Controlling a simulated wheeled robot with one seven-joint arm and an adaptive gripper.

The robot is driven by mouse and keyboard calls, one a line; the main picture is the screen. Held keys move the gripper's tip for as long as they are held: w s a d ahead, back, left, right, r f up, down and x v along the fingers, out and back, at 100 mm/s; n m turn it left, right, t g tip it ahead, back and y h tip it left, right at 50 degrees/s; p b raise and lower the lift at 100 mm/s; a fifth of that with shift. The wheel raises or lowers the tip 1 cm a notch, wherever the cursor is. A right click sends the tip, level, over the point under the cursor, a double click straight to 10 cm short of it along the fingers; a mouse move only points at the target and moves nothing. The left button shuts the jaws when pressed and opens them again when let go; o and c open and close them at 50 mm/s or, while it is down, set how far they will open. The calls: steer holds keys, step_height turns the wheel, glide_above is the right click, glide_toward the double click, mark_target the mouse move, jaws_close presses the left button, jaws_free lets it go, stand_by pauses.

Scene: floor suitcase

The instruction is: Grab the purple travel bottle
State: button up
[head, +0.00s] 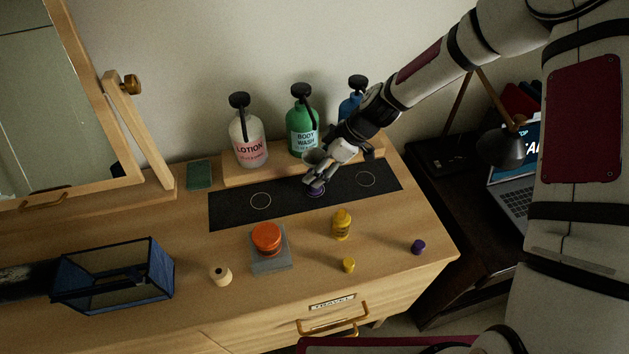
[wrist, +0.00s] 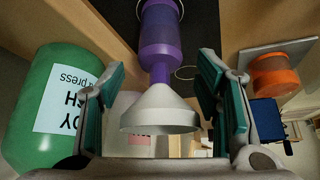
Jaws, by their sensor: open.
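The purple travel bottle (wrist: 160,38) stands on the black mat (head: 235,208), with a pale grey funnel (wrist: 160,112) set in its neck. In the head view only a little of the purple bottle (head: 316,191) shows below my gripper, which hides most of it. My gripper (head: 318,172) is open above the mat. In the wrist view its two teal-padded fingers (wrist: 158,82) are apart, one on each side of the funnel and the bottle's neck. I see no clear contact between the pads and the bottle.
The green body wash (head: 302,130), lotion (head: 249,145) and blue pump bottle (head: 350,106) stand close behind. A yellow bottle (head: 342,225), an orange jar (head: 267,238) on a grey block, and a purple cap (head: 418,247) sit in front. A blue-framed case (head: 115,275) lies left.

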steer(key=shift+a+f, duration=0.3)
steer(key=shift+f, duration=0.25)
jaws_close()
steer(key=shift+r, duration=0.1)
